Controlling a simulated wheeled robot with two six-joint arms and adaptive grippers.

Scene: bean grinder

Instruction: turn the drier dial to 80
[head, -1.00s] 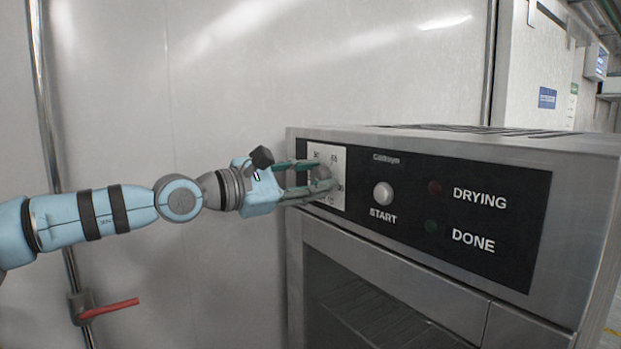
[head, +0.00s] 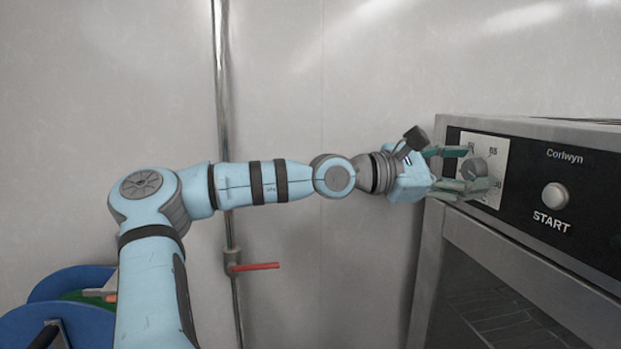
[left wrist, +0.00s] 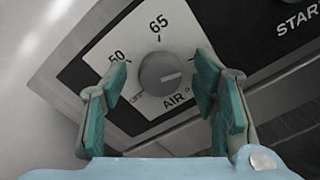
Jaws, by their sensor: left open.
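The drier dial (head: 474,168) is a round grey knob on a white scale plate (head: 496,150) at the left end of the drier's black panel. In the left wrist view the dial (left wrist: 165,73) shows with OFF, 50, 65 and AIR printed around it. The mark for 80 is not readable there, hidden near the right finger. My left gripper (head: 477,167) is open, with one finger on each side of the dial. In the left wrist view its fingertips (left wrist: 160,65) show gaps to the knob. My right gripper is not in view.
The drier (head: 480,228) has a round START button (head: 555,196) right of the dial and a dark door window below. A vertical pipe with a red-handled valve (head: 255,267) runs along the wall behind my left arm. Blue round objects (head: 60,310) are at lower left.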

